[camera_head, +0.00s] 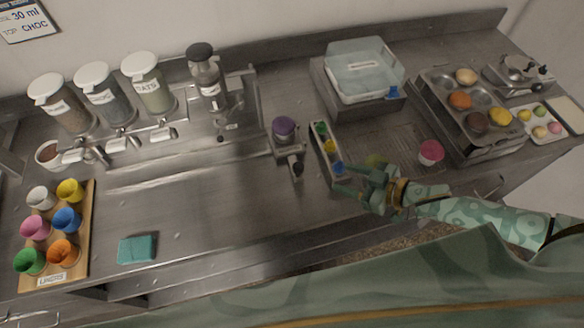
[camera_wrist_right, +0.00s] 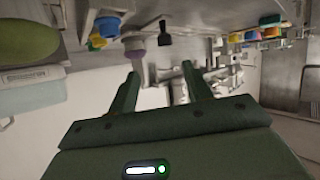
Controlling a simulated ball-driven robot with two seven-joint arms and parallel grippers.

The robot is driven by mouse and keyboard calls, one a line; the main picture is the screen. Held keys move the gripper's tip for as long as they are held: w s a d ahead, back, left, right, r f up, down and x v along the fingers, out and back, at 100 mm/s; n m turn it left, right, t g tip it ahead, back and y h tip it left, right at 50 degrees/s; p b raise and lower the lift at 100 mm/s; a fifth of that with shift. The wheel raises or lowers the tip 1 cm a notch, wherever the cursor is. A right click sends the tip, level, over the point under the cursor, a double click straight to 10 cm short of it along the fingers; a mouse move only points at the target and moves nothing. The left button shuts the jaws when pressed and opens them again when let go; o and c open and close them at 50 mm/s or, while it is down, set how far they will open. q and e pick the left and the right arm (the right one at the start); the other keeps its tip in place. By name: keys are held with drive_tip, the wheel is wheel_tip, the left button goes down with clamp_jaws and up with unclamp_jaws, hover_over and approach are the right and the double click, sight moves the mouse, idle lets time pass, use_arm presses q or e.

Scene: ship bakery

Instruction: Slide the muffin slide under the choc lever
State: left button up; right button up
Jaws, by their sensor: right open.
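The muffin slide (camera_head: 289,150) is a metal carriage with a purple cup (camera_head: 284,127) on top and a black knob (camera_head: 297,168) at its front. It stands right of the dispensers. The purple cup (camera_wrist_right: 135,46) and black knob (camera_wrist_right: 166,36) also show in the right wrist view, beyond the fingertips. The choc lever (camera_head: 122,142) appears to be the silver lever under the middle canister (camera_head: 105,95), well left of the slide. My right gripper (camera_head: 347,178) is open and empty, to the right of the knob and apart from it. My left gripper is out of view.
A narrow tray (camera_head: 322,152) with green, yellow and blue items lies between my right gripper and the slide. A pink cup (camera_head: 431,152) stands to the right. The counter left of the slide is clear down to a teal cloth (camera_head: 137,249) and a wooden cup board (camera_head: 82,240).

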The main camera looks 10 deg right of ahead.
sight(301, 167)
drive_tip(key=shift+y, duration=0.4)
drive_tip(key=b+x, duration=0.1)
drive_tip(key=x, duration=1.4)
drive_tip(key=shift+a, duration=0.15)
drive_tip(key=shift+c, duration=0.3)
clamp_jaws()
